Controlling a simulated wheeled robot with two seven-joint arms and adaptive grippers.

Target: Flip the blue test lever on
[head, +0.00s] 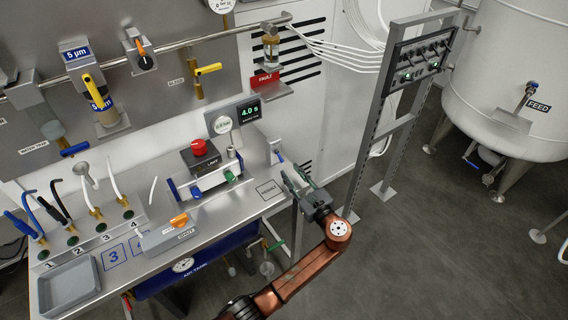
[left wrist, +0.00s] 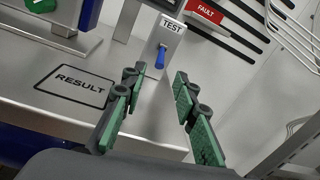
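The blue test lever (left wrist: 160,58) hangs down from a pale plate marked TEST (left wrist: 171,29) in the left wrist view. In the head view the lever (head: 280,157) is a small blue spot at the right end of the steel bench. My left gripper (head: 291,172) is open and empty, just in front of the lever. In the left wrist view its green-padded fingers (left wrist: 156,76) point toward the plate, and the lever shows in the gap between them, beyond the tips. I see no contact with the lever. My right gripper is not in view.
A RESULT square (left wrist: 75,86) is marked on the bench beside the gripper. A red FAULT sign (head: 264,82) is on the wall above. A unit with a red button (head: 199,147) stands left. A metal frame (head: 378,130) stands right, with open floor between.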

